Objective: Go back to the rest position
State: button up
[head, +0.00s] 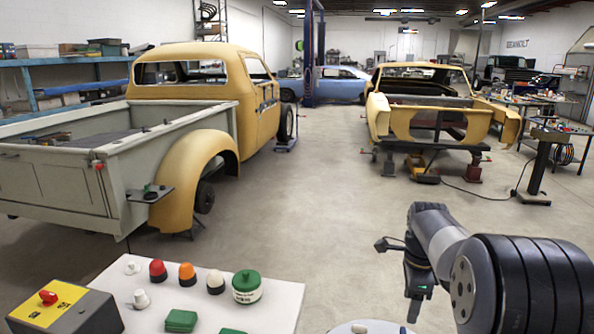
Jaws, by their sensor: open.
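My gripper (414,306) hangs at the end of my arm in the lower right of the head view. It points down and is open, with nothing seen between its fingers. It is to the right of the white table (285,292), apart from it. The fingertips are small and partly dark against the floor, so their detail is hard to see.
On the white table are a red dome (158,271), an orange dome (187,273), a green-lidded jar (246,287) and green blocks (181,320). A yellow-topped box with a red button (48,297) stands left. A pale round top (368,328) lies below my gripper.

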aim_at(404, 332)
notch_tip(404, 332, down, 9)
jog(key=shift+r+p, duration=0.2)
jog(key=shift+p, duration=0.3)
jog(key=shift+f, duration=0.3)
jog(key=n, duration=0.5)
jog(key=shift+r+p, duration=0.1)
jog(key=shift+p, duration=0.25)
jog(key=n, duration=0.4)
jog(key=shift+p, duration=0.4)
jog(key=n+p, duration=0.1)
jog(key=n, duration=0.3)
jog(key=shift+n, duration=0.4)
jog(key=n+p, duration=0.1)
jog(key=n, duration=0.3)
jog(key=shift+p, duration=0.35)
jog(key=shift+r+n, duration=0.3)
jog(key=shift+r, duration=0.6)
